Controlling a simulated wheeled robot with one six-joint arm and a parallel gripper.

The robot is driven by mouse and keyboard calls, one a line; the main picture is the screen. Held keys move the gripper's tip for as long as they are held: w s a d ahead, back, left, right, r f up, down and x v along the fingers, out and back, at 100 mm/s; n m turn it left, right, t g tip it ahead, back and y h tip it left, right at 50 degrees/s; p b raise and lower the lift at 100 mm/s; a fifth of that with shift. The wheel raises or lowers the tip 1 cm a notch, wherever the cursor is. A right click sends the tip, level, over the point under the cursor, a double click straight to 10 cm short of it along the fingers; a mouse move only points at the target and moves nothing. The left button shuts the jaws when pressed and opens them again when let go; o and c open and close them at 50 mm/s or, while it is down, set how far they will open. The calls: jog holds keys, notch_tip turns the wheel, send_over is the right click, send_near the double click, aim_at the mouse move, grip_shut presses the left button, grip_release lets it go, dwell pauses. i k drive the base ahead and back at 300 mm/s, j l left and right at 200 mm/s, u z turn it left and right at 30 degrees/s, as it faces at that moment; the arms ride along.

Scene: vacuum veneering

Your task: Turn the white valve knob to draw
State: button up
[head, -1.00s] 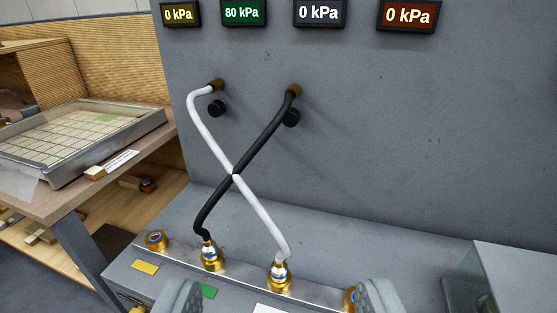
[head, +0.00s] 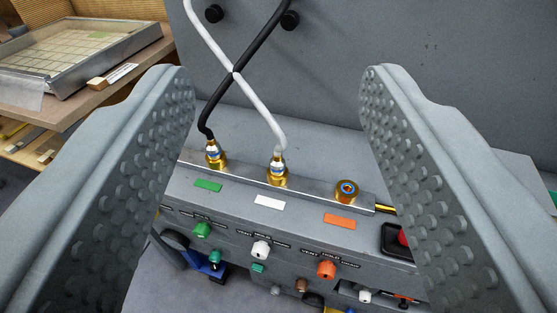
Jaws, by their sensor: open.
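The white valve knob (head: 261,249) sits on the front face of the grey manifold box (head: 290,222), between a green knob (head: 202,230) and an orange knob (head: 326,269).
A white hose (head: 256,98) and a black hose (head: 257,50) cross and plug into brass fittings on the box. An uncapped brass port (head: 346,191) stands to their right. A framed tray (head: 70,55) rests on the left bench.

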aim_at(260, 249)
jog(key=k+z, duration=0.1)
jog(key=z, duration=0.3)
jog(key=k+z, duration=0.1)
jog(key=z, duration=0.3)
jog(key=k+z, duration=0.1)
jog(key=z, duration=0.7)
jog(key=l+u, duration=0.1)
jog(key=u, duration=1.55)
jog(key=k+j, duration=0.05)
